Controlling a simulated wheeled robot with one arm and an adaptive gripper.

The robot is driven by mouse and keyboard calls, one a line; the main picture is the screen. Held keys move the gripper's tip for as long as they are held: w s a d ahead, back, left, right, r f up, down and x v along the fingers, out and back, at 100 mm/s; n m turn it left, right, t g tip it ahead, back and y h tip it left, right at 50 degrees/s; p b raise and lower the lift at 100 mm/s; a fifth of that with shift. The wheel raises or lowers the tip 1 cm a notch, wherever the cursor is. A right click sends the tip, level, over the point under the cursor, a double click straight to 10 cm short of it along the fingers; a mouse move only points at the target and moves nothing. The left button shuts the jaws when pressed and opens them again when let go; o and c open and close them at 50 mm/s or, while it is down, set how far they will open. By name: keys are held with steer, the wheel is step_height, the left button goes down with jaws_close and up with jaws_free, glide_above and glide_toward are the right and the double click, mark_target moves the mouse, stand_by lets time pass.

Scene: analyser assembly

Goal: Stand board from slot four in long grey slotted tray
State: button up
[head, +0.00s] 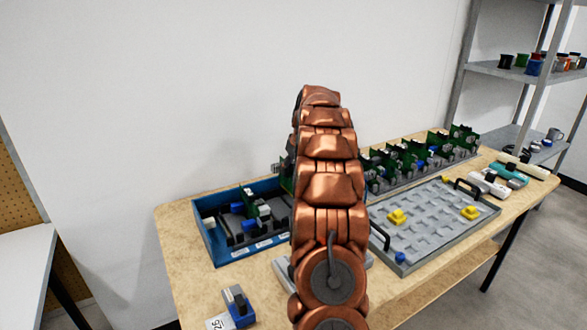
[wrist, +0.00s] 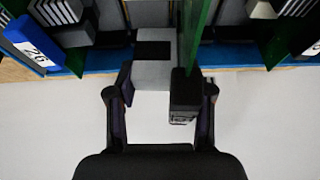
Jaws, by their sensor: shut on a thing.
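My gripper (wrist: 165,88) is shut on a grey and black block on a green board (wrist: 196,35), seen nearly edge-on in the wrist view. In the head view my copper arm hides the gripper. Only a sliver of green and grey (head: 286,165) shows left of the arm, by the blue tray's back right end; it may be the held board. The long grey slotted tray (head: 412,176) lies along the table's back right and holds several upright green boards. Its left end is hidden behind my arm. I cannot tell whether the held board touches a slot.
A blue tray (head: 209,243) at the left holds boards; its blue edge (wrist: 240,55) crosses the wrist view. A grey panel (head: 440,236) with black handles and yellow pieces lies in front of the long tray. A blue and grey part (head: 238,305) sits front left. White and teal tools (head: 490,183) lie right.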

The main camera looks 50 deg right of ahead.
steer(key=shift+f+b, duration=1.25)
steer(key=shift+f, duration=1.45)
stand_by(1.7)
steer(key=o, duration=1.3)
steer(key=shift+o, duration=0.5)
steer(key=shift+r+p, duration=0.35)
steer(key=shift+r, duration=1.3)
